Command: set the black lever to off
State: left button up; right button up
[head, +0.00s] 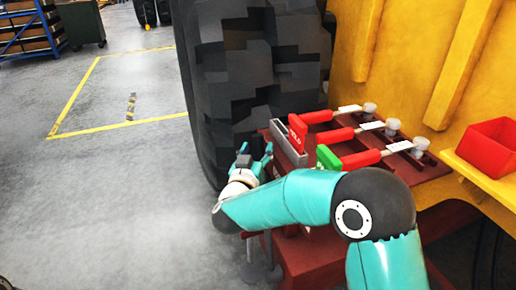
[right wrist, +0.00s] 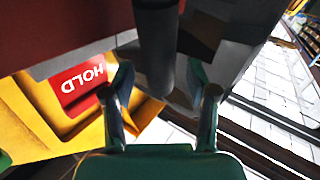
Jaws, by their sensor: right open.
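My right gripper (head: 256,150) is open, at the left end of the dark red bench (head: 420,172) in the head view. In the right wrist view its two fingers (right wrist: 161,80) stand apart. A dark, rounded bar (right wrist: 157,45) hangs down between them from the top of the picture. It may be the black lever, but I cannot tell for sure. I cannot tell whether the fingers touch it. No black lever shows clearly in the head view, where my right arm covers the bench's front. No off mark can be read. My left gripper is not in view.
Several red-handled bars (head: 362,158) lie on the bench. A huge tyre (head: 245,70) is close behind. A red bin (head: 490,146) sits at right. Floor at left is open.

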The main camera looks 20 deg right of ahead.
jog(key=shift+x, duration=1)
grip_shut()
